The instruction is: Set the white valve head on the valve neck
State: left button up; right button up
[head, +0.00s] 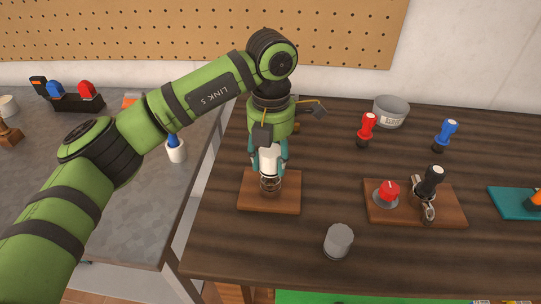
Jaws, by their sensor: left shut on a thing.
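My left gripper (269,153) comes down from above with its teal fingers shut on the white valve head (269,162). The white head is upright, directly over the valve neck (270,185), a metallic, ringed piece on a brown wooden board (287,203). The head's lower end appears to be at the top of the neck. I cannot tell whether it rests on the neck or is slightly above it. The fingers hide the sides of the head. My right gripper is not in view.
A grey cylinder (338,241) stands in front, right of the board. Farther right, another board (447,214) holds a red knob (386,193) and a black-handled valve (431,183). Red (367,129) and blue (445,134) handled pieces and a grey bowl (391,112) stand behind.

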pick_arm(q)
jog(key=shift+b, duration=0.4)
dwell(0.8)
jog(key=shift+f, duration=0.25)
jog(key=shift+f+b, duration=0.95)
jog(key=shift+f, duration=0.05)
jog(key=o, duration=1.2)
jog(key=shift+o, duration=0.2)
notch_tip(320, 180, up, 12)
jog(key=shift+r, duration=0.1)
